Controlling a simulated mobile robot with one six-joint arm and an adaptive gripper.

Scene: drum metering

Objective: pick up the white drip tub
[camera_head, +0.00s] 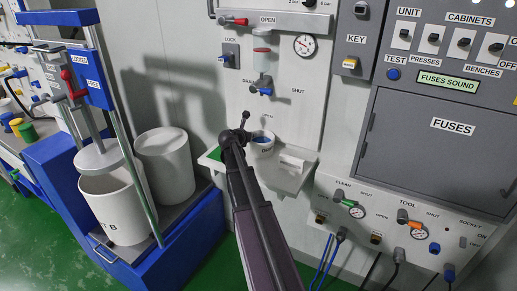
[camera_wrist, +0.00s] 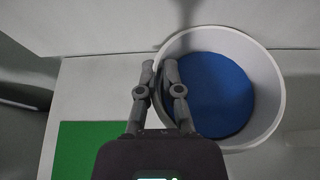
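The white drip tub (camera_head: 263,148) is a small round tub with a blue inside and a label on its front. It stands upright on the small white wall shelf. In the wrist view the tub (camera_wrist: 270,75) fills the upper right, and its blue floor shows. My gripper (camera_head: 242,128) is at the tub's left side. In the wrist view its fingers (camera_wrist: 159,68) are close together at the left rim, the left one outside the wall and the right one inside. They look shut on that wall, though the contact itself is partly hidden.
The shelf (camera_head: 292,179) has a green patch (camera_wrist: 80,150) left of the tub. A sight glass and valve (camera_head: 262,75) hang on the panel above. A fuse cabinet (camera_head: 440,140) is to the right. A blue press with large white drums (camera_head: 163,155) stands at left.

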